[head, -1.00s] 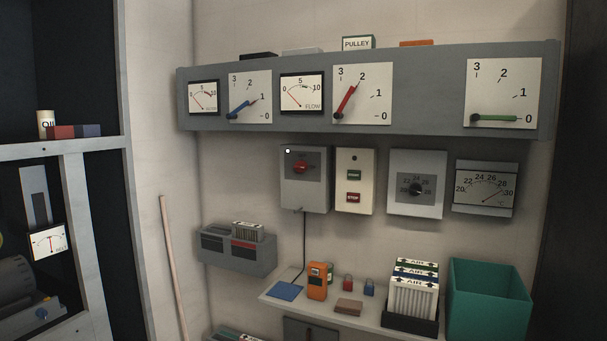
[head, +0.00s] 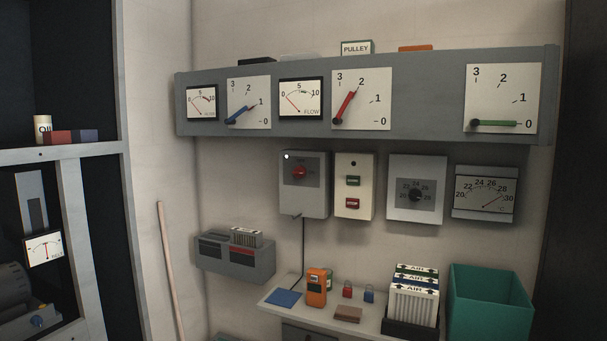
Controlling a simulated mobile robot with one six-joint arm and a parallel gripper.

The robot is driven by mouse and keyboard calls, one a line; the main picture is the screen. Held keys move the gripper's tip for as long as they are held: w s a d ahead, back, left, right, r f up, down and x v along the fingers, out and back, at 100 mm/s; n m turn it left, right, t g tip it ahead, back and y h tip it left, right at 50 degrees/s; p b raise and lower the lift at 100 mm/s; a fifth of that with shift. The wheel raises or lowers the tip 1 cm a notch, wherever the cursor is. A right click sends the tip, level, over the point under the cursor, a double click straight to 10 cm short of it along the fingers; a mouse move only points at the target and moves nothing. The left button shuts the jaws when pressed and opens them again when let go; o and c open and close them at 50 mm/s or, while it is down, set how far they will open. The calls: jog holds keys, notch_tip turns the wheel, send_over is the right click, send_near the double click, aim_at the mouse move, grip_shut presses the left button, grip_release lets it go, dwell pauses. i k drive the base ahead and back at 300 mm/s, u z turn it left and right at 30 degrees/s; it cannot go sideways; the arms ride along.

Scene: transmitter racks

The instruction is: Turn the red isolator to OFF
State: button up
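The red isolator (head: 300,173) is a red rotary knob on a grey box fixed to the back wall, left of a cream start/stop box. Small lettering surrounds the knob, but it is too small to read its position surely. A small white lamp (head: 286,156) shows at the box's upper left corner. A black cable runs down from the box. My gripper is not in view.
A grey panel (head: 420,139) with several dials juts out above. Right of the isolator are the start/stop box (head: 354,198), a dial box (head: 415,209) and a meter (head: 486,197).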

aim_at(300, 172)
jog(key=z, duration=0.1)
jog(key=i, duration=1.25)
jog(key=z, duration=0.75)
jog(key=k, duration=0.15)
jog(key=u, duration=3.4)
